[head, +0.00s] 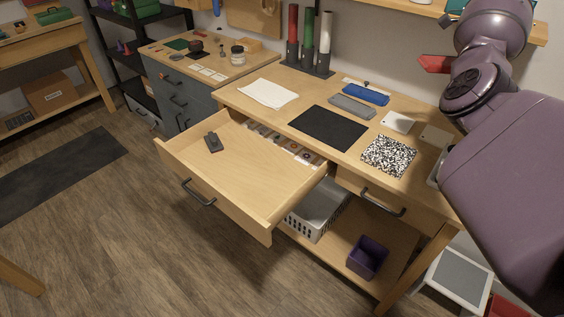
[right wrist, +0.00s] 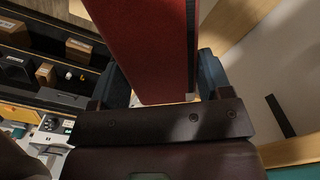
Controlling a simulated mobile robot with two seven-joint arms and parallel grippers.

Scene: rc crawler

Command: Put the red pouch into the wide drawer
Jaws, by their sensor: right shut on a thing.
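The red pouch (right wrist: 145,45) fills the space between the two dark fingers of my right gripper (right wrist: 160,85) in the right wrist view. A dark zip-like strip runs along its right edge. In the head view a red piece of the pouch (head: 435,64) sticks out left of my right wrist, raised above the back right of the desk; the fingers are hidden there. The wide drawer (head: 240,167) of the desk is pulled well out, left of the pouch and lower. My left gripper is not in view.
A small black object (head: 212,142) lies in the drawer, and small items in a divided strip (head: 285,143) lie at its back. The desk holds a black mat (head: 328,128), a speckled notebook (head: 388,156), and a blue case (head: 365,94). The drawer's front and middle are mostly bare.

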